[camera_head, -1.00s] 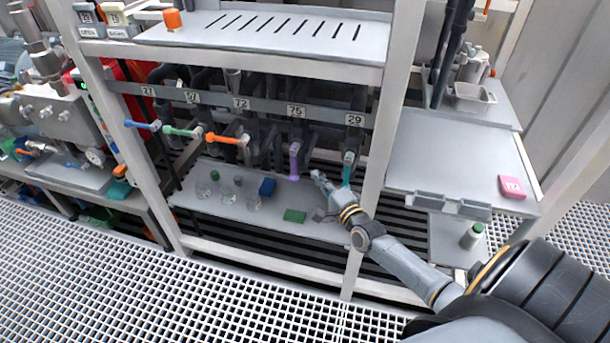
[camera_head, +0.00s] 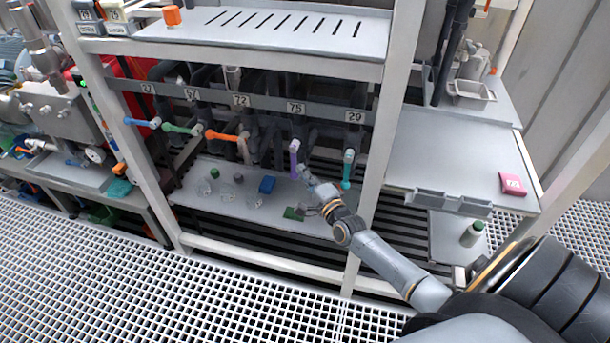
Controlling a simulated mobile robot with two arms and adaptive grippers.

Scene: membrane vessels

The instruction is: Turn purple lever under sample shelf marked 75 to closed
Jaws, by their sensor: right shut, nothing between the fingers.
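The purple lever (camera_head: 294,158) hangs nearly straight down from its pale pivot under the label marked 75 (camera_head: 296,107) on the grey bar. My right gripper (camera_head: 303,172) is shut and empty, close beside the lower end of the purple lever on its right. I cannot tell whether it touches the lever. The teal lever (camera_head: 347,172) under the label 29 (camera_head: 354,117) also hangs down, to the right of the gripper. My left gripper is not in view.
Orange (camera_head: 222,135), green (camera_head: 181,129) and blue (camera_head: 141,122) levers point left along the same bar. A lower shelf (camera_head: 225,208) holds glass vessels, a blue block (camera_head: 267,185) and a green block (camera_head: 293,213). A white post (camera_head: 378,160) stands right of the levers.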

